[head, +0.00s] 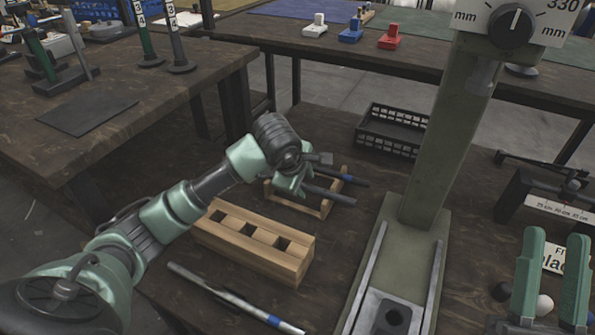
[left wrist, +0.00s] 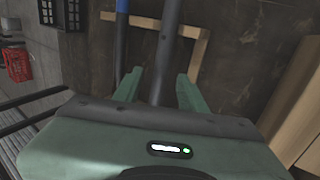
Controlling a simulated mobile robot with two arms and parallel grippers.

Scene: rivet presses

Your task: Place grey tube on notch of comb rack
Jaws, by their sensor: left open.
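The comb rack (head: 325,209) is a low wooden frame on the table; part of it shows in the left wrist view (left wrist: 193,50). A dark grey tube (head: 330,195) lies across it. In the left wrist view this tube (left wrist: 164,50) runs between the fingers of my left gripper (left wrist: 159,88). My left gripper (head: 295,187) is open, low over the rack, with a finger on each side of the tube. The tube's near end is hidden by the gripper. My right gripper (head: 551,275) is open and empty at the lower right.
A dark tube with a blue band (head: 345,177) lies beside the grey one. A wooden block with square holes (head: 290,266) stands nearer. A silver tube with a blue band (head: 235,300) lies in front. A green press column (head: 440,150) stands right; a black crate (head: 393,130) is behind.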

